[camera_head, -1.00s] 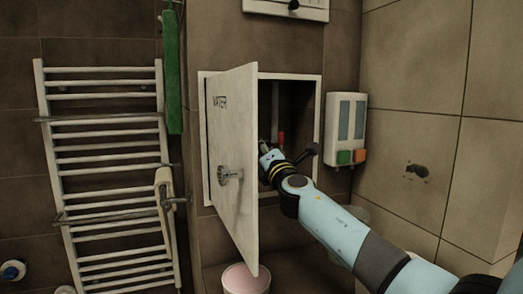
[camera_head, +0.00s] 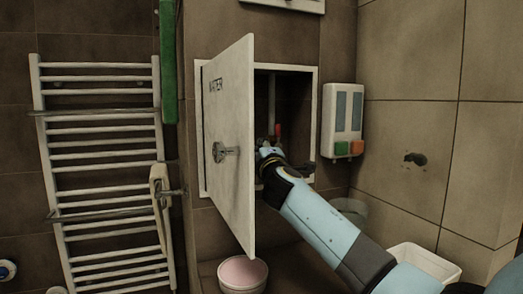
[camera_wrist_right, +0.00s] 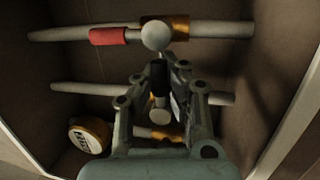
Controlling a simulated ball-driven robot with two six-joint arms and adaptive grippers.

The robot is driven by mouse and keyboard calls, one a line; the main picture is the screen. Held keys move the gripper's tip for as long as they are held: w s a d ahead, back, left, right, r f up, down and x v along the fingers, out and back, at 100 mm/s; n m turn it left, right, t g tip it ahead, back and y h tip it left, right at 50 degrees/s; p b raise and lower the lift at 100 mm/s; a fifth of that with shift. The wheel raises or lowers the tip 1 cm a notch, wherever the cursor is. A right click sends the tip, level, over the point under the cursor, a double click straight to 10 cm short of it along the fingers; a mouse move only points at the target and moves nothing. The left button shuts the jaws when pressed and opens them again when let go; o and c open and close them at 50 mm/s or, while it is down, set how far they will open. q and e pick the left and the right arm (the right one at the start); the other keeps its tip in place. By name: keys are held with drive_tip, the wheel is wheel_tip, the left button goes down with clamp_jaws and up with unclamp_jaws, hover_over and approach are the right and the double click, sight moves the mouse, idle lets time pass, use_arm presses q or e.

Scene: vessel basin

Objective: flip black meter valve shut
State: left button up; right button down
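The black meter valve's handle (camera_wrist_right: 158,73) shows in the right wrist view, lying across the line of the pipes. A pale round knob (camera_wrist_right: 160,102) sits at its lower end, above a brass valve body (camera_wrist_right: 160,132). My right gripper (camera_wrist_right: 166,80) looks open, with its two fingers apart on either side of the black handle; contact cannot be told. In the head view my right gripper (camera_head: 268,153) reaches into the open wall cabinet, and the black handle is not distinguishable there. My left gripper is not in view.
A red handle (camera_wrist_right: 108,36) lies along the upper pipe (camera_wrist_right: 225,29). A round yellow-rimmed meter (camera_wrist_right: 90,135) is at lower left. The cabinet door (camera_head: 232,150) stands open left of my arm. A dispenser (camera_head: 343,118) hangs right; a bucket (camera_head: 243,274) stands below.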

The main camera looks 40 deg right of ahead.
drive_tip(key=shift+f, duration=0.3)
drive_tip(key=c, duration=1.4)
unclamp_jaws()
drive_tip(key=shift+r, duration=0.2)
drive_tip(key=shift+o, duration=0.2)
drive_tip(key=shift+s, duration=0.1)
drive_tip(key=v, duration=1.2)
drive_tip(key=shift+f, duration=0.15)
